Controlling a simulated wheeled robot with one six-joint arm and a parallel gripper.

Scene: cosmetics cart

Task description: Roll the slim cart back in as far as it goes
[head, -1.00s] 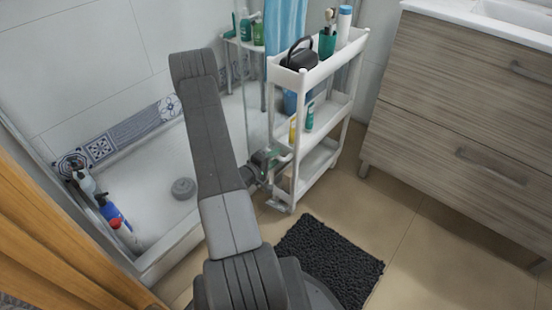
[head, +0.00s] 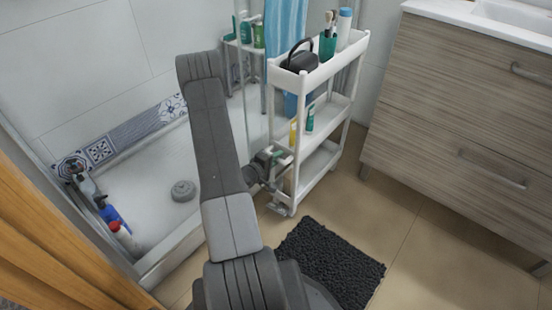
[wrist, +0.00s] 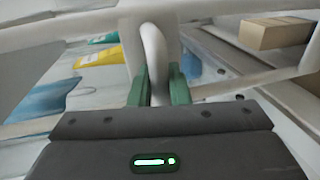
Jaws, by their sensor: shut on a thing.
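The slim white cart (head: 345,103) stands upright between the shower and the wooden vanity, with its narrow front end toward me. Its shelves carry a dark handled case, a green cup of brushes, bottles and a yellow item. My gripper (head: 275,160) is at the cart's near end, at about middle-shelf height. In the wrist view my gripper's green fingers (wrist: 159,88) are shut on a white curved handle (wrist: 153,50) of the cart. The cart's far end and its wheels on that side are mostly hidden.
The vanity (head: 450,110) stands to the right, with a strip of bare floor between it and the cart. A dark bath mat (head: 330,262) lies in front of the cart. The shower tray's rim (head: 175,248) runs along the left, with several bottles in its corner.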

